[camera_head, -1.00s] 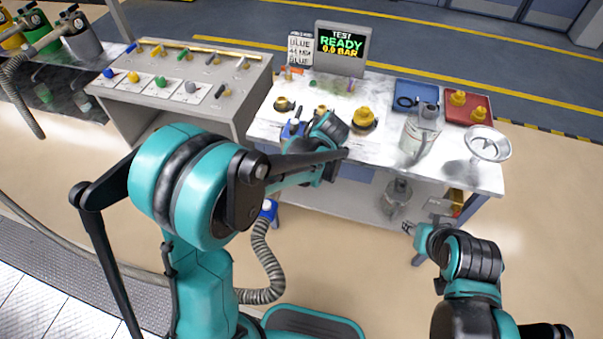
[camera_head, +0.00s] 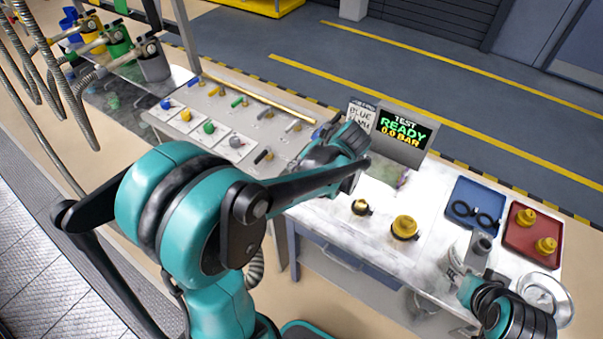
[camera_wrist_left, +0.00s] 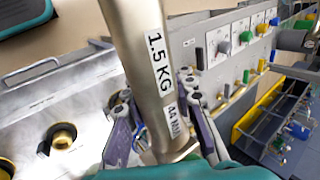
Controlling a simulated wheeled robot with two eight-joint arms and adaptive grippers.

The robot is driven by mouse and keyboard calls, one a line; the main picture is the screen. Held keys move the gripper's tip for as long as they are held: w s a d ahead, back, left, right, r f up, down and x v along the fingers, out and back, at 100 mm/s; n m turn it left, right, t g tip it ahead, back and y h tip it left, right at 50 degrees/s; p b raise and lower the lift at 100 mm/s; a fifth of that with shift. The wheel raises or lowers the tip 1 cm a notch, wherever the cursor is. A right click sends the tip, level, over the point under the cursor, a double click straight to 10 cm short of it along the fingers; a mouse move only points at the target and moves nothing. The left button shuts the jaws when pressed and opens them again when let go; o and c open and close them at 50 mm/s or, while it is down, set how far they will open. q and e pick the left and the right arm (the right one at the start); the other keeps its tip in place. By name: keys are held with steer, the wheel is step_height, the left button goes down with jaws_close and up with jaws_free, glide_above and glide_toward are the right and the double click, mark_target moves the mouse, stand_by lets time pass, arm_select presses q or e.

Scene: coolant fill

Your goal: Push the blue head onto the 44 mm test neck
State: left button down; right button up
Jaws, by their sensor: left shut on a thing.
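My left gripper (camera_wrist_left: 160,130) is shut on a metal cylinder (camera_wrist_left: 140,45) labelled "1.5 KG" and "44 MM", taken to be the blue head; its blue part is not clear in the wrist view. In the head view my left gripper (camera_head: 345,150) is above the bench near the screen, and the held head is mostly hidden by the arm. Two yellow test necks, a smaller one (camera_head: 361,207) and a larger one (camera_head: 404,228), stand on the bench apart from the gripper. My right gripper (camera_head: 470,286) is beside the metal jug; its fingers are unclear.
The screen (camera_head: 404,134) reads "TEST READY 0.0 BAR". A blue tray (camera_head: 474,190) and a red tray (camera_head: 518,252) lie at the right, near the metal jug (camera_head: 455,262) and a round dish (camera_head: 557,287). A panel with coloured knobs (camera_head: 209,127) is at left.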

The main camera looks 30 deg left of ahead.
arm_select(q)
steer(key=shift+s, duration=0.1)
stand_by(0.3)
steer(key=shift+s+f+b, duration=0.1)
steer(key=shift+f+b, duration=2.35)
steer(key=shift+f, duration=0.45)
steer(key=shift+f+b, duration=1.6)
steer(key=shift+f, duration=0.15)
steer(key=c, duration=1.2)
jaws_free()
steer(key=shift+o, duration=0.2)
steer(key=v, duration=1.2)
